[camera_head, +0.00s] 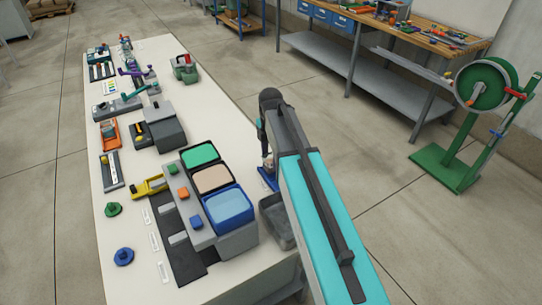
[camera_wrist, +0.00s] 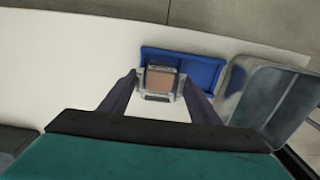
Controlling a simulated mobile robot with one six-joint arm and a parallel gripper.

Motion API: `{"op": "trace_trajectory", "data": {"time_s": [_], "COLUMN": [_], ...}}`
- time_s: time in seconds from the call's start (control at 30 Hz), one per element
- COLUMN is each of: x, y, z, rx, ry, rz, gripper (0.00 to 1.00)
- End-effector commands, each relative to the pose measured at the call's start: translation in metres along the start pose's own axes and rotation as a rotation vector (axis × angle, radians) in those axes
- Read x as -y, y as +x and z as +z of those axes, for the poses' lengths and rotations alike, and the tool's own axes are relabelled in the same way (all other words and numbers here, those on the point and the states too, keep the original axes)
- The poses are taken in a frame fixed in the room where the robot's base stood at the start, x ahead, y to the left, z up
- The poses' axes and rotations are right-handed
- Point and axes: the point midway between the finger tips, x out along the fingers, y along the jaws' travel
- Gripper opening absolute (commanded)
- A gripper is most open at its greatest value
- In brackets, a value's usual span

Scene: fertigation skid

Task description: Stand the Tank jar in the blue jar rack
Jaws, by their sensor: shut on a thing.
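The Tank jar (camera_wrist: 161,78) is a small clear jar with a pinkish-brown face, held between the two dark fingers of my gripper (camera_wrist: 160,90) in the wrist view. My gripper is shut on it. The blue jar rack (camera_wrist: 207,68) lies behind the jar in that view, and the jar overlaps its front and left part. In the head view the rack (camera_head: 265,183) shows only partly at the table's right edge, beside my arm. The jar (camera_head: 268,164) shows there as a small pale shape just above the rack. I cannot tell whether the jar touches the rack.
A grey open tray (camera_head: 274,232) stands at the table edge, right of the rack in the wrist view (camera_wrist: 268,98). A dosing unit with green, beige and blue lidded tanks (camera_head: 230,207) stands left of my arm. The white tabletop left of the rack is clear.

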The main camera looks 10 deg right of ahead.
Motion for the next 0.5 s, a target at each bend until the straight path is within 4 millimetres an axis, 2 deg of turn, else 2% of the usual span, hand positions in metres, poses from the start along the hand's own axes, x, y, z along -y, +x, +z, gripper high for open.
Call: {"op": "trace_trajectory", "data": {"time_s": [0.2,0.5], "x": [0.0000,0.0000], "y": [0.0090,0.0105], "z": [0.0004,0.0007], "rx": [0.000,0.000], "ry": [0.001,0.001], "rz": [0.001,0.001], "gripper": [0.32,0.32]}}
